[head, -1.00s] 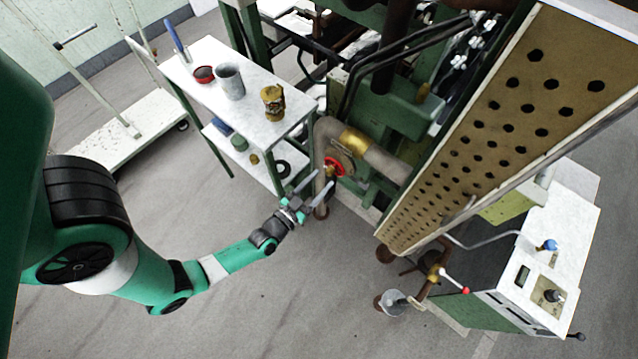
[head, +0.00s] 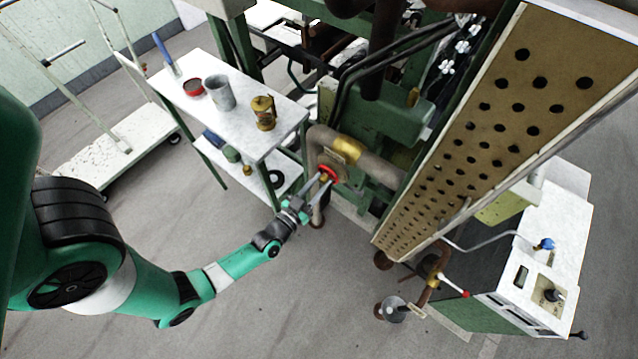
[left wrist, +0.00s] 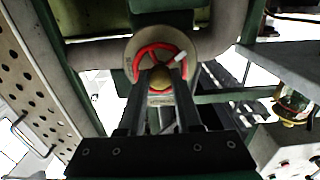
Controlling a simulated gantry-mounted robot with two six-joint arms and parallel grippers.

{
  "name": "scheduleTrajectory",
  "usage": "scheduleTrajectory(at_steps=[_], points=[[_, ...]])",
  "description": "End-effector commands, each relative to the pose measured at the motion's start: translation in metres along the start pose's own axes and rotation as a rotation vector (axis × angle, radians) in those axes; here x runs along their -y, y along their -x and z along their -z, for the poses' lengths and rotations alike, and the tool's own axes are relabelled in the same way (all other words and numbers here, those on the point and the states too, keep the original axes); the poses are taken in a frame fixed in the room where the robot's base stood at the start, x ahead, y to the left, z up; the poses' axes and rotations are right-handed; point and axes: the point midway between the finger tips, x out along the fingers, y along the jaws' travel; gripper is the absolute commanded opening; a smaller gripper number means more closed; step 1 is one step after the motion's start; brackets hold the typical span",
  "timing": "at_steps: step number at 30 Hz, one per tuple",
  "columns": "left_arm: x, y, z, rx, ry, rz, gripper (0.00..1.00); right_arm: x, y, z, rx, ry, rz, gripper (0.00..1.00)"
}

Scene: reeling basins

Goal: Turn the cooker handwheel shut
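The cooker handwheel (head: 328,172) is a small red wheel on the pipework beside the white table. In the left wrist view the red wheel (left wrist: 139,66) faces me, with a brass hub and a white piece at its upper right rim. My left gripper (head: 325,181) is at the wheel, its fingers spread apart. In the left wrist view the fingertips (left wrist: 162,72) lie either side of the brass hub and overlap the lower part of the wheel. Whether they touch it I cannot tell. My right gripper is not in view.
A white table (head: 240,130) holds a red dish, a grey mug (head: 220,93) and a brass lantern-like item (head: 263,113), close left of the wheel. Thick pipe (head: 378,168) and a perforated panel (head: 465,150) stand to the right. The floor below my arm is clear.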

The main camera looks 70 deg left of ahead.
Motion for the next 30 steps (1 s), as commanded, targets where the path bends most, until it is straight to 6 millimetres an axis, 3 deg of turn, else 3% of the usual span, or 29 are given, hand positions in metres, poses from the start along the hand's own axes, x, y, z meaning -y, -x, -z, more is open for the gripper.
scheduleTrajectory(at_steps=[1,3,11,30], points=[[0.000,0.000,0.000,0.000,0.000,0.000,0.12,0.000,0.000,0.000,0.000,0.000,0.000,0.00],[0.000,0.000,0.000,0.000,0.000,0.000,0.00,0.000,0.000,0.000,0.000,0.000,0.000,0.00],[0.000,0.000,0.002,0.001,-0.060,0.000,0.00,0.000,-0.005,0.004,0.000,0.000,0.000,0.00],[0.000,0.000,0.002,0.001,-1.078,-0.001,0.00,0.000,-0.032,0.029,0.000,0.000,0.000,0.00]])
